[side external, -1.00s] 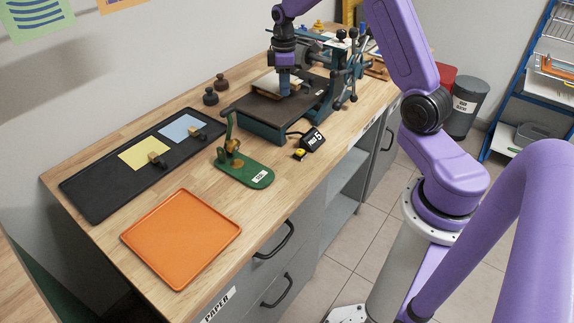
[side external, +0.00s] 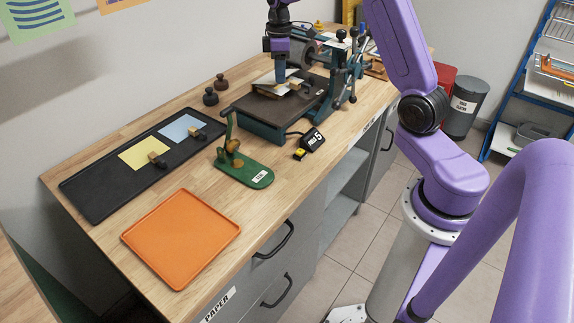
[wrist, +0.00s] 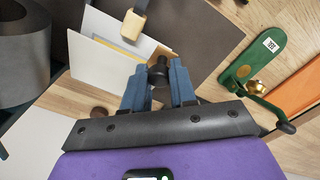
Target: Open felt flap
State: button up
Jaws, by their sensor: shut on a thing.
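My gripper (wrist: 158,82) has its two blue fingers closed on a small dark knob (wrist: 157,68) in the wrist view. A pale cream flap (wrist: 100,68) is beside the fingers and looks tilted up; how the knob joins it is partly hidden. A white sheet (wrist: 108,26) lies behind it on the dark press bed (wrist: 190,25). In the side external view my gripper (side external: 281,82) points down over the press bed (side external: 258,112), and the fingers partly hide the pale flap (side external: 265,80).
A wood-and-dark block (wrist: 133,23) sits on the sheet. The press roller (side external: 300,55) and levers (side external: 345,60) stand right behind my gripper. A green-based stand (side external: 245,172), orange tray (side external: 180,238) and black tray (side external: 95,190) are nearer the camera. Bare wood lies between them.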

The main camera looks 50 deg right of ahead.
jog(key=shift+w+r, duration=1.3)
jog(key=shift+r, duration=0.15)
jog(key=shift+w+r, duration=0.55)
jog(key=shift+w, duration=0.2)
jog(key=shift+w+r, duration=0.5)
jog(key=shift+w, duration=0.2)
jog(key=shift+w+r, duration=0.2)
jog(key=shift+w, duration=0.7)
jog(key=shift+w+r, duration=0.2)
jog(key=shift+w, duration=0.65)
jog(key=shift+w+r, duration=0.2)
jog(key=shift+w, duration=0.7)
jog(key=o, duration=1.2)
jog(key=shift+r, duration=1.8)
